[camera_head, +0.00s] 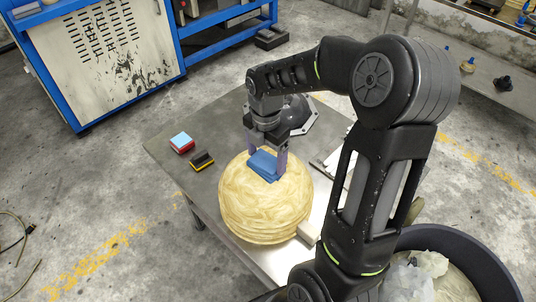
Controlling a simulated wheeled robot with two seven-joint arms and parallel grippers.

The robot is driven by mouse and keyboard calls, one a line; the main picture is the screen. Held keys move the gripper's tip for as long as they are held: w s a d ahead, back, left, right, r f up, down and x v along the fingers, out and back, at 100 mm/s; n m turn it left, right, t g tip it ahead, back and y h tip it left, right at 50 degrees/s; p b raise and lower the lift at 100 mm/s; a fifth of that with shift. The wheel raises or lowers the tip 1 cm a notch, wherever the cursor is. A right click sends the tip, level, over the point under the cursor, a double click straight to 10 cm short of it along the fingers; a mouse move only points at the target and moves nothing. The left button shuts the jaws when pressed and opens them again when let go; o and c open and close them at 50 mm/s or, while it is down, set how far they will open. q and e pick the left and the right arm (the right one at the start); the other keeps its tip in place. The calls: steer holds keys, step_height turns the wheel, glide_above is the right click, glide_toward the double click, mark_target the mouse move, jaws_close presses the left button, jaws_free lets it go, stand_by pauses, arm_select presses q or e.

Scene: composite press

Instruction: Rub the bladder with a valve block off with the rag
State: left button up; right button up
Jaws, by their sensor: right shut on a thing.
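The bladder (262,210) is a round, yellowish, streaked ball on the table. A pale block (309,231) sits at its lower right side and may be the valve block. My right gripper (266,163) points down over the top of the bladder. It is shut on the blue folded rag (263,166), which is at the bladder's top and looks to be touching it. The bladder's underside is hidden. My left gripper is not in view.
The grey table (165,150) also holds a red and light-blue block (181,142), a black and yellow block (202,161) and a dark flanged part (300,112) behind the gripper. A dark round bin (462,250) with crumpled film stands at the lower right. A blue-framed machine (110,60) stands behind left.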

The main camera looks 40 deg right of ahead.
steer(key=shift+s+a+f, duration=0.1)
steer(key=shift+a+f, duration=0.05)
steer(key=shift+a, duration=0.05)
steer(key=shift+a, duration=1.05)
step_height(320, 180, up, 8)
steer(key=p, duration=0.6)
steer(key=shift+d+f, duration=0.1)
steer(key=shift+f, duration=0.15)
